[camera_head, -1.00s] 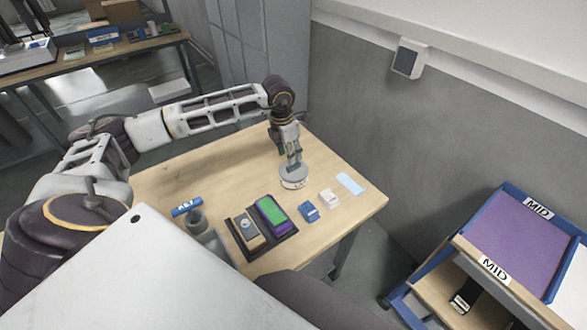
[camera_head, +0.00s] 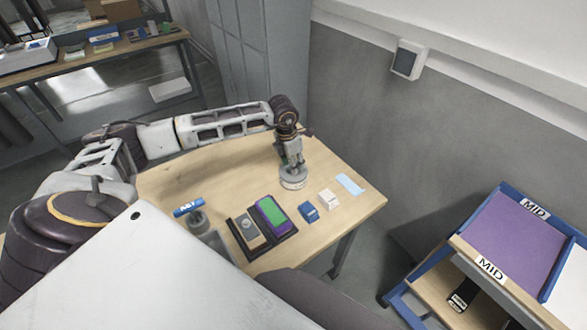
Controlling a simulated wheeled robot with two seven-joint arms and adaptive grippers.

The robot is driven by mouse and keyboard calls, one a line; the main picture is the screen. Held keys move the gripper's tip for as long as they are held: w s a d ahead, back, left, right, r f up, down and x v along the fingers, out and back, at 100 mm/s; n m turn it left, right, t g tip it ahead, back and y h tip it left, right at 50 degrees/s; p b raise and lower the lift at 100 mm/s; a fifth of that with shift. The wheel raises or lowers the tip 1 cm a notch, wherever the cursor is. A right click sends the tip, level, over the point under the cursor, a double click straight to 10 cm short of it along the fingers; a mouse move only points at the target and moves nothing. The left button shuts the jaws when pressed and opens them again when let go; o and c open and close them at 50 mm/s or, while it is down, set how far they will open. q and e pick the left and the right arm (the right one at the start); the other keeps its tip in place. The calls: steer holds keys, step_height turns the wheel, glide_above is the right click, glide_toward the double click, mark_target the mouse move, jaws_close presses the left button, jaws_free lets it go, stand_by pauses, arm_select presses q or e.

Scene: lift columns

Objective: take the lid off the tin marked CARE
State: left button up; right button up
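A round, pale grey tin (camera_head: 293,183) stands upright near the back right of the wooden table. Its label is too small to read. My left gripper (camera_head: 292,166) points straight down over the tin, its fingertips at the top of it. I cannot tell whether the fingers are closed on the lid or only beside it. The gripper hides part of the tin's top, and the lid appears to be on. My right gripper is not in view.
On the wooden table (camera_head: 230,165) are a dark tray (camera_head: 262,244) with a green-and-purple block, a blue box (camera_head: 309,212), a white box (camera_head: 328,198), a light blue card (camera_head: 350,184) and a stand with a blue "KEY" sign (camera_head: 188,208). A wall stands behind.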

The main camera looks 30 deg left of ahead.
arm_select(q)
steer(key=shift+f, duration=0.4)
jaws_close()
